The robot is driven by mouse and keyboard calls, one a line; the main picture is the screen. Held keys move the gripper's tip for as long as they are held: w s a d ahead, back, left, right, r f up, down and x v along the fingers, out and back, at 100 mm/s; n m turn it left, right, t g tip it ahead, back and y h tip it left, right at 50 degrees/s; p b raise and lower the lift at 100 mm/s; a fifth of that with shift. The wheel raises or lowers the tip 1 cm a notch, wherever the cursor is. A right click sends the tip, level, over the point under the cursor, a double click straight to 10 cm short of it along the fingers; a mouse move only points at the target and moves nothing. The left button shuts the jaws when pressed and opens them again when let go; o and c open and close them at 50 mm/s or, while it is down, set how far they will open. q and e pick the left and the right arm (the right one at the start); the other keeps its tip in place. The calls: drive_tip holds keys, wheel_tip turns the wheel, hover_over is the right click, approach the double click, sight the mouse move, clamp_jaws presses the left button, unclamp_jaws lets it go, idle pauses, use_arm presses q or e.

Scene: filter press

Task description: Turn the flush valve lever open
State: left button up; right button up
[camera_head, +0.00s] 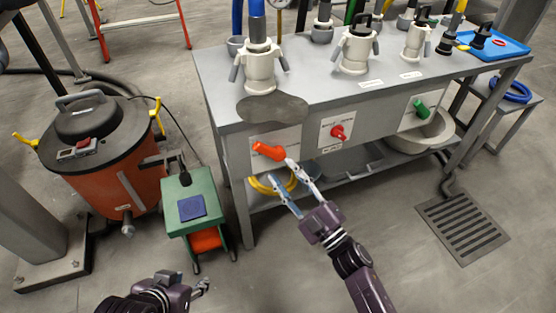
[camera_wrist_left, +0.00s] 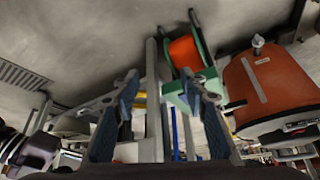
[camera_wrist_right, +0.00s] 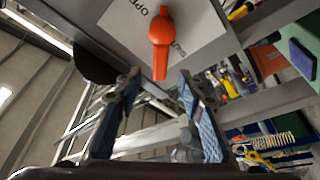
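An orange lever (camera_head: 268,151) sits on a white label plate on the front panel of the grey bench, at its left end. In the right wrist view the orange lever (camera_wrist_right: 161,42) points down, with part of the word "OPEN" on the plate beside it. My right gripper (camera_head: 281,171) is open just below the lever. In the right wrist view the lever's lower end appears between the two fingertips; I cannot tell whether they touch it. My left gripper (camera_head: 202,287) is low at the bottom left, and its fingers stand apart with nothing between them in the left wrist view (camera_wrist_left: 160,85).
A red valve handle (camera_head: 338,131) and a green one (camera_head: 421,108) are on the same panel further right. A green cart (camera_head: 190,207) and an orange drum (camera_head: 105,170) stand left of the bench. A floor grate (camera_head: 463,222) lies at right.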

sight(267, 153)
drive_tip(key=x, duration=0.6)
drive_tip(key=shift+w+a+b, duration=0.1)
drive_tip(key=shift+a+b, duration=0.05)
drive_tip(key=shift+b, duration=0.2)
use_arm(q)
drive_tip(key=shift+w+d+r+t+h, duration=0.2)
drive_tip(key=shift+w+r+t, duration=0.25)
drive_tip(key=shift+w, duration=0.4)
drive_tip(key=shift+w+d+r+t+h, duration=0.1)
drive_tip(key=shift+w+d+r+t, duration=0.35)
drive_tip(key=shift+w, duration=0.35)
drive_tip(key=shift+w+d+r+t+h, duration=0.15)
drive_tip(key=shift+w+r+t, duration=0.3)
drive_tip(key=shift+w, duration=0.4)
use_arm(e)
drive_tip(key=shift+w+a+r, duration=0.2)
drive_tip(key=shift+w+a, duration=0.15)
drive_tip(key=shift+w, duration=0.15)
clamp_jaws()
